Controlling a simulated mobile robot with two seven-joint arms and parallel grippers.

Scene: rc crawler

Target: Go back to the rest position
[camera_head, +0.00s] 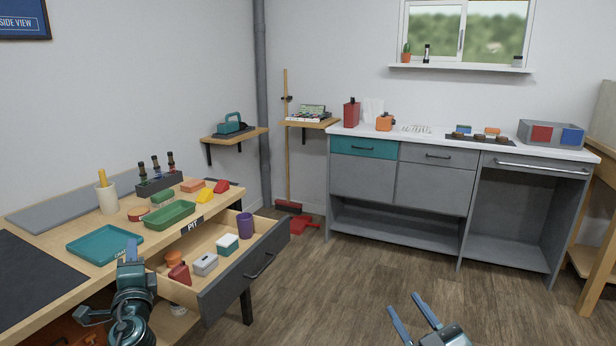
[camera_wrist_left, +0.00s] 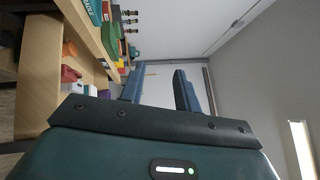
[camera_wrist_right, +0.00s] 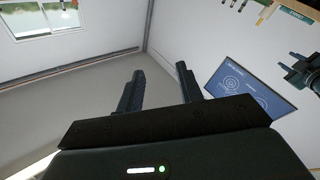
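My left gripper (camera_head: 130,252) is in front of the workbench at the left, beside the open drawer (camera_head: 240,278) and near the teal tray (camera_head: 104,244). In the left wrist view its two fingers (camera_wrist_left: 160,90) stand apart with nothing between them. My right gripper (camera_head: 414,306) is at the bottom of the head view, over the wooden floor and clear of the furniture. In the right wrist view its fingers (camera_wrist_right: 161,88) are apart and empty. The left fingers look narrow in the head view because I see them nearly edge-on.
A green tray (camera_head: 170,215) lies on the bench. A grey cabinet (camera_head: 432,186) with a white top stands at the back. The floor (camera_head: 340,290) between is free.

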